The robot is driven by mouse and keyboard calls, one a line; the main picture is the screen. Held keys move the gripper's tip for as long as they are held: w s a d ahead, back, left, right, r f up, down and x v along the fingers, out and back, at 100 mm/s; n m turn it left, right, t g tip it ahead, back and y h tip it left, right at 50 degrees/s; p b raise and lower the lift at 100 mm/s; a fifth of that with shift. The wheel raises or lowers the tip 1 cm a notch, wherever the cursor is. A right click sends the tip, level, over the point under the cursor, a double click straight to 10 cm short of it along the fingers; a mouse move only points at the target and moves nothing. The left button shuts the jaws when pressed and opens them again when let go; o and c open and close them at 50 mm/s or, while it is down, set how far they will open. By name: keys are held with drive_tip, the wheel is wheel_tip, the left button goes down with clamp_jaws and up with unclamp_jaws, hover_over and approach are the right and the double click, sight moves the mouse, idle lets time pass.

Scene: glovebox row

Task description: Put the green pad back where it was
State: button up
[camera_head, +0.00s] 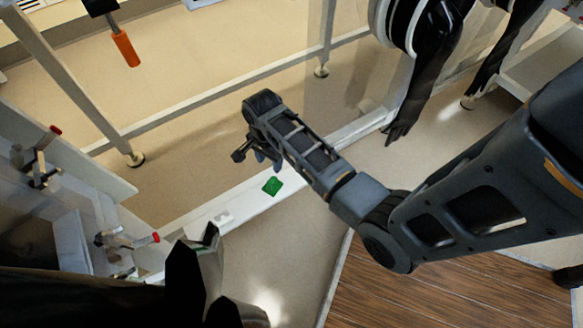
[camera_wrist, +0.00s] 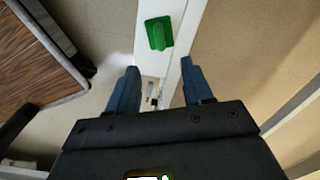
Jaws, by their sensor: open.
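The green pad (camera_head: 272,186) lies on a narrow white ledge (camera_head: 245,202) in the head view. In the wrist view the green pad (camera_wrist: 159,33) shows a square base with a raised rounded grip on it, beyond my fingertips and near the top of the picture. My gripper (camera_head: 257,158) is above the ledge, up and left of the pad in the head view. In the wrist view my gripper (camera_wrist: 158,78) has its two blue-grey fingers apart with nothing between them. The pad is apart from both fingers.
A small white fitting (camera_head: 222,217) sits on the ledge left of the pad. A black glove (camera_head: 400,122) hangs at the right. Red-tipped clamps (camera_head: 140,239) are at the left. An orange-handled tool (camera_head: 125,48) is at the top left. Wooden flooring (camera_head: 430,290) lies below.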

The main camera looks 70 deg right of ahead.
drive_tip(key=s+a+r+n+t+h, duration=0.2)
drive_tip(key=s+a+n+t, duration=0.4)
drive_tip(key=s+a+n, duration=0.6)
drive_tip(key=s+a+r+n+t, duration=0.2)
drive_tip(key=s+r+t, duration=0.1)
drive_tip(key=r, duration=0.6)
drive_tip(key=s+a+r+n+t+y, duration=0.1)
drive_tip(key=s+a+r+n+t, duration=0.1)
drive_tip(key=r, duration=0.7)
drive_tip(key=s+a+r+n+t+y, duration=0.1)
drive_tip(key=s+a+r+n+t, duration=0.2)
drive_tip(key=s+r, duration=0.3)
wheel_tip(320, 180, up, 4)
drive_tip(key=shift+s+r+n+t, duration=0.1)
drive_tip(key=shift+s+n+t, duration=0.2)
drive_tip(key=shift+n+t, duration=0.3)
drive_tip(key=shift+d, duration=0.1)
